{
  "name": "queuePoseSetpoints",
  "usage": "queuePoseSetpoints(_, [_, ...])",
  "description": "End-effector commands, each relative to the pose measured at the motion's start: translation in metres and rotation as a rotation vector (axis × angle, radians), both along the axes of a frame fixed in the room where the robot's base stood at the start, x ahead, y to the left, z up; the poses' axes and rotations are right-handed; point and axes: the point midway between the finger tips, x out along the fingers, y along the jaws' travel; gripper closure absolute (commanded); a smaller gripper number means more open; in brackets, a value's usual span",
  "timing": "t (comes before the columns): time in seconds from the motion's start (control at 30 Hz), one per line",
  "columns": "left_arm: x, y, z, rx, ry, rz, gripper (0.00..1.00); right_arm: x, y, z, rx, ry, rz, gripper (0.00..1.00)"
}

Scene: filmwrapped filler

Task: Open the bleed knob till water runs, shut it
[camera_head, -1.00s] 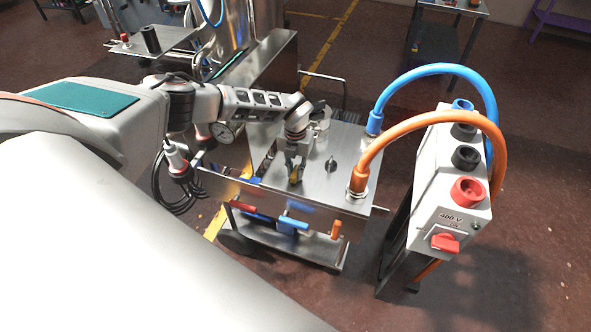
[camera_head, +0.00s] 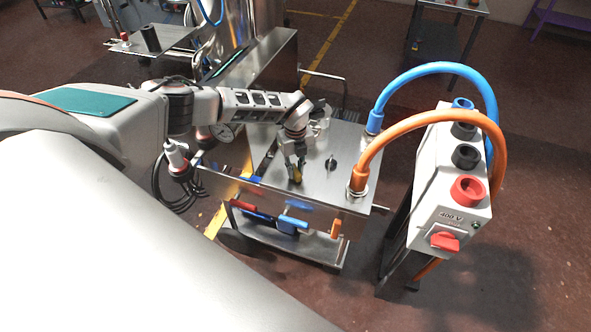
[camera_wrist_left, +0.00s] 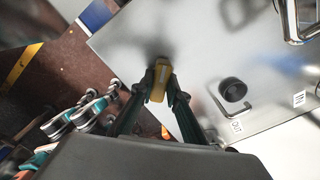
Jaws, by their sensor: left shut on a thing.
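My left gripper (camera_head: 296,174) reaches down over the steel top of a cabinet (camera_head: 340,190). In the left wrist view its two dark fingers (camera_wrist_left: 155,88) are closed on a small yellow knob (camera_wrist_left: 158,78), near the edge of the steel top. The fingers cover most of the knob in the head view, so its turn angle cannot be read. A separate black knob (camera_head: 331,164) stands to the right, apart from the gripper; it also shows in the left wrist view (camera_wrist_left: 233,90). I see no running water. My right gripper is not in view.
A blue hose (camera_head: 440,68) and an orange hose (camera_head: 430,118) arch from the cabinet top to a grey 400 V box (camera_head: 435,200) on the right. Blue (camera_head: 292,222) and red (camera_head: 243,205) handles sit below the cabinet's front edge. A pressure gauge (camera_head: 223,132) is behind the arm.

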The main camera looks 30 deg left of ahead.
Motion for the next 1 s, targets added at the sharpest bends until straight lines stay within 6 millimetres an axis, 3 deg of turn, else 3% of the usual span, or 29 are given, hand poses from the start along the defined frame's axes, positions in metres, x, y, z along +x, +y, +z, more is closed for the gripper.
queuePoseSetpoints(0.6, [0.0018,0.0013,0.0016,0.001,-0.004,0.042,1.0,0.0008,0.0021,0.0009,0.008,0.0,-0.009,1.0])
queuePoseSetpoints(0.63, [0.0018,0.0012,0.0016,0.001,-0.004,0.042,0.77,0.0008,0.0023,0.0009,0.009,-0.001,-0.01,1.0])
queuePoseSetpoints(0.67, [0.0018,0.0012,0.0016,0.001,-0.004,0.041,0.69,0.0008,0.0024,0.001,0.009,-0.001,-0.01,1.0])
queuePoseSetpoints(1.0, [0.0007,0.0004,0.0011,0.0,-0.001,0.039,0.68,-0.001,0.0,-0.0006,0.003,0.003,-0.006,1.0])
